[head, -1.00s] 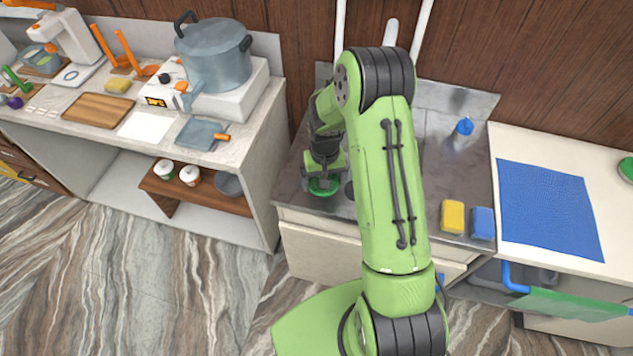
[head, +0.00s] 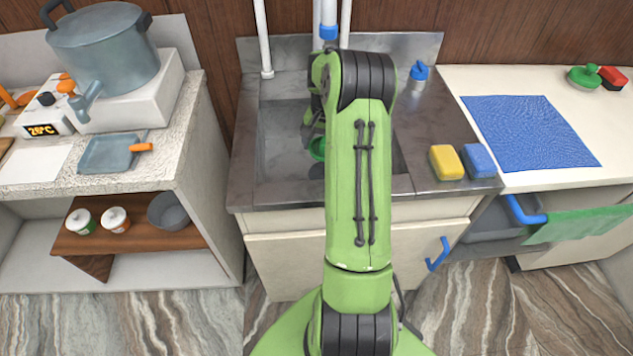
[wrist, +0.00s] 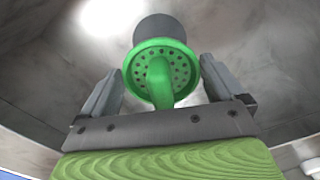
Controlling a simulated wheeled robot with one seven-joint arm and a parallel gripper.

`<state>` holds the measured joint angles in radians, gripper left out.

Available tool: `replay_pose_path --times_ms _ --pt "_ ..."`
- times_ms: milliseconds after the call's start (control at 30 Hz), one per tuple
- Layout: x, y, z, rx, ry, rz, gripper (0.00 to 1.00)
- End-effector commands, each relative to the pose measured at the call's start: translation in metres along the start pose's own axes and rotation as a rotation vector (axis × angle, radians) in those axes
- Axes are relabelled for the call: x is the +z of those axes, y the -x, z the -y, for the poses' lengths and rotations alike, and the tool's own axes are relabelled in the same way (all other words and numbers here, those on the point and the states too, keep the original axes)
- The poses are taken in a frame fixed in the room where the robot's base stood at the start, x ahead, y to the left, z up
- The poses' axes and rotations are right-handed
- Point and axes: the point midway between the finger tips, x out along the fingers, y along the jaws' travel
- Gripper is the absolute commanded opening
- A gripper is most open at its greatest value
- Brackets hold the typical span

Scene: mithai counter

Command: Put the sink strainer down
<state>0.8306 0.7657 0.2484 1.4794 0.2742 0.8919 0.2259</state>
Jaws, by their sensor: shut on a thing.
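The green sink strainer (wrist: 160,72) is a round perforated disc with a stubby green handle, seen between my gripper's fingers (wrist: 163,85) in the wrist view. My gripper is shut on it. In the head view a green edge of the strainer (head: 317,149) shows left of my arm, over the sink basin (head: 275,150). My arm hides most of my gripper and part of the basin there. A dark grey round shape lies just beyond the strainer in the wrist view. Whether the strainer touches the basin cannot be told.
A yellow sponge (head: 446,162) and a blue sponge (head: 479,160) sit on the counter right of the sink. A blue-capped bottle (head: 418,77) stands behind them. A blue cloth (head: 530,133) lies further right. The left counter holds a large pot (head: 105,50).

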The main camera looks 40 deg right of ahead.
Motion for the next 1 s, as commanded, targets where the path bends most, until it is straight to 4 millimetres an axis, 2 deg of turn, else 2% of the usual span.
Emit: replay_pose_path --times_ms 200,367,500,867,900,1000 --pt "0.000 -0.050 -0.001 0.001 -0.003 0.004 0.60" --pt "0.000 -0.070 -0.001 0.001 -0.002 0.003 0.60" --pt "0.001 -0.095 -0.001 0.001 -0.001 0.004 0.60" --pt "0.000 -0.101 -0.001 0.001 -0.001 0.001 0.60" --pt "0.000 -0.100 -0.001 0.001 -0.001 0.001 1.00" --pt "0.000 -0.100 -0.001 0.001 -0.001 0.001 1.00"
